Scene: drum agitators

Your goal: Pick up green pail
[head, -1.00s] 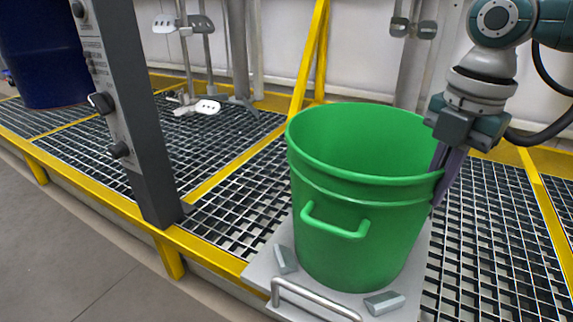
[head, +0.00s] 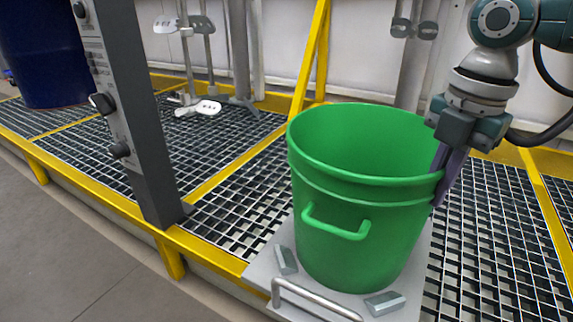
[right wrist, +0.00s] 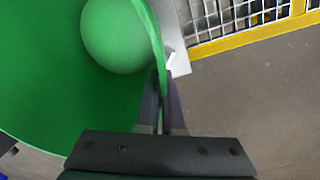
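The green pail (head: 360,240) stands upright on a grey metal plate (head: 262,268), with a green side handle facing the front. Its inside and rim fill the left of the right wrist view (right wrist: 60,80). My right gripper (head: 440,190) reaches down at the pail's right side. In the right wrist view its two dark fingers (right wrist: 160,105) are close together on either side of the pail's wall at the rim, shut on it. Part of the fingers is hidden behind the rim in the head view. My left gripper is not in view.
The plate has a metal bar handle (head: 312,299) and small wedge blocks (head: 384,303). A grey control post (head: 130,110) stands to the left. A dark blue drum (head: 42,50) and agitators (head: 198,105) stand behind on the yellow-edged grating (head: 225,210).

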